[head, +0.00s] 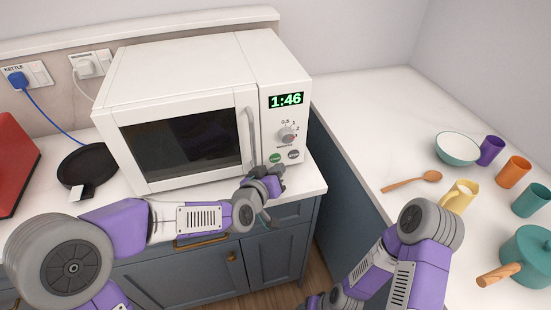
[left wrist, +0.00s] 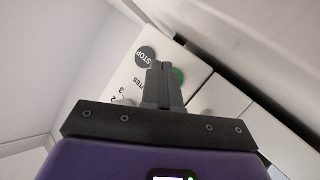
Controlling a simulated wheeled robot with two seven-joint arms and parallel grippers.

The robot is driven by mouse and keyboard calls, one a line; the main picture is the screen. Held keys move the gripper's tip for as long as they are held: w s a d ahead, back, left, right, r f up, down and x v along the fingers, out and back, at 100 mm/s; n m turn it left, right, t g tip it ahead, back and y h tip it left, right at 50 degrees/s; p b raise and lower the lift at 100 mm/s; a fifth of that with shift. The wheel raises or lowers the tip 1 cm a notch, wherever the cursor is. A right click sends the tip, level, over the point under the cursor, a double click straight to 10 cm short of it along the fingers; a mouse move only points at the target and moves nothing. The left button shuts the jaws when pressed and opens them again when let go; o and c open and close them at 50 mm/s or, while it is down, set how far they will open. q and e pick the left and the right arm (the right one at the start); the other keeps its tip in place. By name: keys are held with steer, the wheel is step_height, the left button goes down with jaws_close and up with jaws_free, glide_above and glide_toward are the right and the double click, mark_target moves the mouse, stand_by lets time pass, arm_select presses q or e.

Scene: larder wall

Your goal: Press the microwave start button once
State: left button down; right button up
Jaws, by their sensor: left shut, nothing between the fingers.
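The white microwave (head: 185,70) stands on the counter with its door shut. Its display (head: 286,100) reads 1:46 in green. The green start button (head: 274,157) sits low on the panel, left of the dark grey STOP button (head: 294,155). My left gripper (head: 277,170) is shut and empty, just below and in front of the start button. In the left wrist view the shut fingers (left wrist: 162,72) partly cover the green button (left wrist: 179,76); STOP (left wrist: 146,56) shows beside them. I cannot tell whether they touch it. My right gripper (head: 318,301) is low at the picture's bottom edge, its fingers unclear.
A dial (head: 287,135) is above the buttons, and the door handle (head: 250,138) is to their left. A black pan (head: 88,165) lies left of the microwave. The right counter holds a bowl (head: 457,148), several cups, a wooden spoon (head: 412,182) and a teal pot (head: 527,256).

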arm_select(q)
steer(key=s, duration=0.2)
steer(key=s+d, duration=0.1)
steer(key=s, duration=0.1)
steer(key=shift+s+d, duration=0.2)
steer(key=shift+s, duration=0.05)
stand_by(0.7)
